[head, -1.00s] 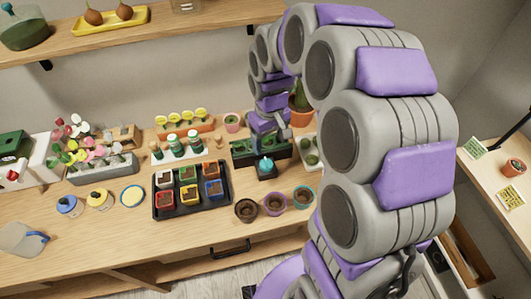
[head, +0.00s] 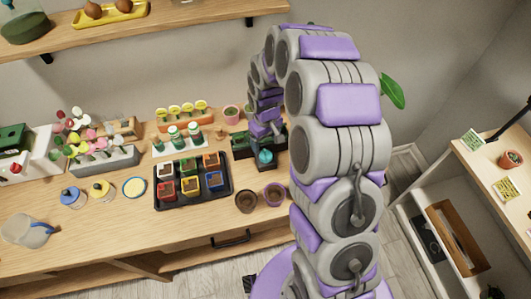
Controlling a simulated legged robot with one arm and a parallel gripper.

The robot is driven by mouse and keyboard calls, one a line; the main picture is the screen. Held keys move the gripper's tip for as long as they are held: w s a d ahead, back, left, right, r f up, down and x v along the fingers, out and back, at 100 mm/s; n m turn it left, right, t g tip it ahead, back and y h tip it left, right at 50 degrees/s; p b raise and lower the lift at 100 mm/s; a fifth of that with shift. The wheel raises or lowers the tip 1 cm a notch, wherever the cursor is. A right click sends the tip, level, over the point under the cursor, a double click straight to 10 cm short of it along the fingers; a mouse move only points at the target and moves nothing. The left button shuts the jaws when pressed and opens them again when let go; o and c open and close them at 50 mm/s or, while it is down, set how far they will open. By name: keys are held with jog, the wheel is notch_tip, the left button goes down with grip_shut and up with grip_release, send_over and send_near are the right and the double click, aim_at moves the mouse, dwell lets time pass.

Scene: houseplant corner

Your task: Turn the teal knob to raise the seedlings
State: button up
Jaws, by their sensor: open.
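The teal knob (head: 265,157) stands on the front of a dark box (head: 241,152) at the back right of the bench. A little dark green shows at the box's top, partly behind my arm; I cannot make out separate seedlings. My gripper (head: 265,133) hangs at the end of my purple and grey arm, just above and behind the knob in the picture. It is small here and partly hidden by my arm links. It is open and appears empty. Whether it touches the knob I cannot tell.
A black tray (head: 229,191) of colored pots stands left of the knob. A brown pot (head: 246,201) and a purple-rimmed pot (head: 274,194) stand in front. Green-capped bottles (head: 174,136) are behind the tray. A shelf (head: 190,20) runs above. My arm hides the bench's right end.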

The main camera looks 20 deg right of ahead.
aim_at(266, 153)
notch_tip(266, 153, down, 7)
jog(key=shift+f+b, duration=0.1)
jog(key=shift+b, duration=0.2)
jog(key=c, duration=1)
jog(key=shift+c, duration=0.2)
